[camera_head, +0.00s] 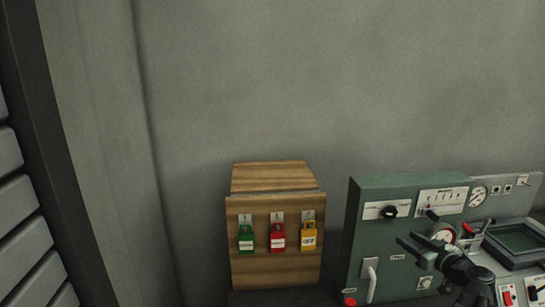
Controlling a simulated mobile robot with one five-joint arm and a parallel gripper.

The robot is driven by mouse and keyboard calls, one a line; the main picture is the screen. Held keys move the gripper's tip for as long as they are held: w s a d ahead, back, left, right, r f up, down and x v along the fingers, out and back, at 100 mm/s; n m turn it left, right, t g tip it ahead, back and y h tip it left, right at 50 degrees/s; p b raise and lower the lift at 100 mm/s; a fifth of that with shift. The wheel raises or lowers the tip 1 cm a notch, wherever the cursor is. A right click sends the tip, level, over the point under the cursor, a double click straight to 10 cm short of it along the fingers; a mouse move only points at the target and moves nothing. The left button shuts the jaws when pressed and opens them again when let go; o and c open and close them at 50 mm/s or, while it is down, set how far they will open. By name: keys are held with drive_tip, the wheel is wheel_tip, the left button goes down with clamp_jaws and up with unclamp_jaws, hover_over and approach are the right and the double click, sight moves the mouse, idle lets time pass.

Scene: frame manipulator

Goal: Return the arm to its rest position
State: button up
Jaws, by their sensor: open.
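My gripper (418,243) shows at the lower right of the head view, dark and pointing left, with its two fingers apart and nothing between them. My black arm comes in from the bottom edge behind it. The gripper is in front of a green control panel (365,237) and hides part of its face, including some of a round gauge. I cannot tell how far it is from the panel.
A grey console with a dark screen (520,240) is at the right. A slatted grey structure (20,220) is at far left.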

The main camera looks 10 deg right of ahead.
drive_tip(key=w+a+f+g+y+b, duration=0.1)
drive_tip(key=a+f+g, duration=0.2)
drive_tip(key=a+f, duration=0.45)
drive_tip(key=w+a+f+g+y+b, duration=0.1)
drive_tip(key=a+f+g, duration=0.25)
drive_tip(key=a, duration=0.65)
drive_tip(key=w+a+f+g+y+b, duration=0.1)
drive_tip(key=a+f+g+y+b, duration=0.1)
drive_tip(key=a+f, duration=0.55)
drive_tip(key=s+a+f+m+g+h+b, duration=0.1)
drive_tip(key=s+a+f+g+h, duration=0.2)
drive_tip(key=a, duration=0.4)
drive_tip(key=s+a+f+m+g+h+b, duration=0.1)
drive_tip(key=s+a+f+g+h+b, duration=0.1)
drive_tip(key=a, duration=0.6)
drive_tip(key=s+f+g+h, duration=0.1)
drive_tip(key=s+f+g, duration=0.1)
drive_tip(key=s+f, duration=0.1)
drive_tip(key=shift+s+f, duration=0.35)
drive_tip(key=shift+f, duration=0.2)
drive_tip(key=shift+d, duration=0.1)
drive_tip(key=shift+c, duration=0.7)
